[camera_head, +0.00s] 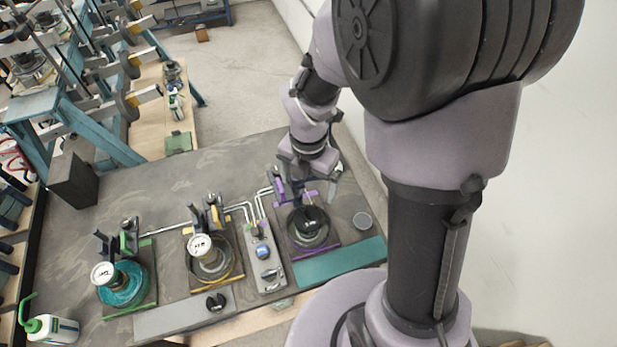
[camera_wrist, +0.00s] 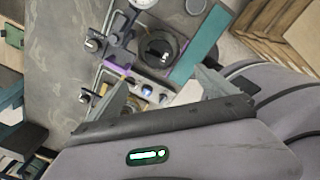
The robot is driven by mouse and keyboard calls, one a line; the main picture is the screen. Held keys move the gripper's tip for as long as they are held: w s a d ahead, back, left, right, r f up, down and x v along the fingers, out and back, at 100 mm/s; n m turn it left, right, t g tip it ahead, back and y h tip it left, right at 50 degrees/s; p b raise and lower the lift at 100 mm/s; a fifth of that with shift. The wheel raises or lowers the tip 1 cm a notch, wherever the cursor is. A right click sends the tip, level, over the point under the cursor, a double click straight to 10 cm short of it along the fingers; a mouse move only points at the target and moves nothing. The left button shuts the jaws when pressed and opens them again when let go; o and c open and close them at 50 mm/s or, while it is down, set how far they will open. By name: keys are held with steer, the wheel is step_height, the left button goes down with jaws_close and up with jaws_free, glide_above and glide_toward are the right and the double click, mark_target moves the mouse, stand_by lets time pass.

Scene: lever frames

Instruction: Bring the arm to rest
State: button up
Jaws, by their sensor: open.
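My gripper (camera_head: 311,178) is open and empty at the end of my arm, above the back of the workbench (camera_head: 175,170) in the head view. It is over the purple-marked lever station (camera_head: 318,250), which has a dark round pot. Whether it touches the lever there cannot be told. In the wrist view my gripper's two fingers (camera_wrist: 158,95) stand wide apart, with the switch box (camera_wrist: 146,88) and the bench behind them. The same purple-marked station (camera_wrist: 120,72) shows just beyond the fingers.
A yellow-marked station (camera_head: 212,262) and a green-marked station (camera_head: 124,286), each with a gauge, stand to the left. A switch box (camera_head: 264,262) sits between yellow and purple. A white bottle (camera_head: 52,329) is at front left. Racks fill the upper left; a pale wall is right.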

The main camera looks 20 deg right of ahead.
steer(key=shift+r, duration=0.1)
stand_by(0.4)
steer(key=s+a+f+m+t+b, duration=0.1)
steer(key=s+m+t+b, duration=0.1)
steer(key=s+m+b, duration=0.2)
steer(key=s+a+f+m+t+y+b, duration=0.1)
steer(key=s+m+b, duration=0.3)
steer(key=m+b, duration=0.7)
steer(key=s+a+f+m+t+y+b, duration=0.1)
steer(key=s+m+b, duration=0.3)
steer(key=m, duration=1.2)
steer(key=a+t+b, duration=0.1)
steer(key=b, duration=0.2)
steer(key=shift+s+f+t+b, duration=0.2)
steer(key=shift+f+t+b, duration=0.1)
steer(key=shift+t, duration=0.1)
